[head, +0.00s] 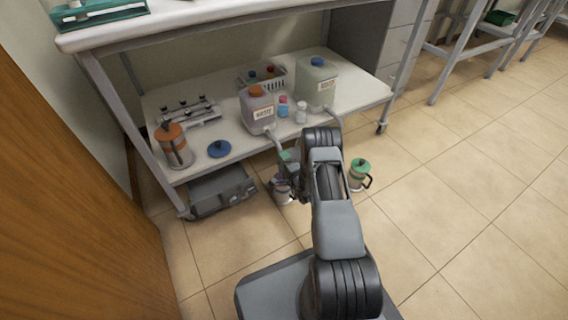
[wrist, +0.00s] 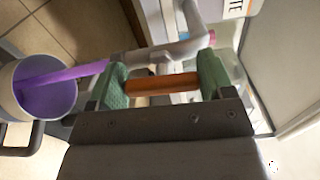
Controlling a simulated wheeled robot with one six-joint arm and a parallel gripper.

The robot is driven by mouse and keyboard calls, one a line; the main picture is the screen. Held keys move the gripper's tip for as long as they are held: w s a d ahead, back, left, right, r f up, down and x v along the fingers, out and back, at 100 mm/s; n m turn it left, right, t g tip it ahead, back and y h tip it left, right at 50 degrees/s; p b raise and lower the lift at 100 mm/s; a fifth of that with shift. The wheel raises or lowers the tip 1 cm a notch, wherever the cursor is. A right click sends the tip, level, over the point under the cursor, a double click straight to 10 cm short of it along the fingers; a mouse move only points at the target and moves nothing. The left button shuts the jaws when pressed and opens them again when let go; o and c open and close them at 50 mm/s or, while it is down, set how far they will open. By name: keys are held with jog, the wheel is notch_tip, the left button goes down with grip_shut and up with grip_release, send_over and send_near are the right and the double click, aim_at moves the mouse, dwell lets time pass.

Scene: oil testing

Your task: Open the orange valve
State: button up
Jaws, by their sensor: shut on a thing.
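The orange valve (wrist: 160,83) sits between the green finger pads of my gripper (wrist: 164,80) in the wrist view, and the gripper is shut on it. A grey pipe (wrist: 170,50) runs right beside the valve. A purple stream (wrist: 65,75) runs from the spout into an open cup (wrist: 12,104), with purple liquid inside. In the head view my gripper (head: 290,158) is at the shelf's front edge, below the orange-capped jug (head: 258,112). The cup (head: 281,188) is under it. The valve is hidden there by my arm.
A blue-capped jug (head: 317,88) stands on the lower shelf (head: 240,165), with small bottles (head: 284,107) between the jugs. A green-lidded mug (head: 358,178) stands on the floor, right of my arm. The floor (head: 470,210) at right is clear.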

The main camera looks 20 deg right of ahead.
jog(key=shift+n, duration=0.4)
jog(key=o, duration=0.9)
jog(key=shift+s, duration=0.1)
jog(key=s+p, duration=0.1)
jog(key=s, duration=0.3)
jog(key=s+d+p, duration=0.1)
jog(key=s+p, duration=0.1)
jog(key=s, duration=0.3)
jog(key=s+p, duration=0.1)
jog(key=s, duration=0.3)
jog(key=shift+s+d, duration=0.25)
jog(key=shift+d, duration=0.05)
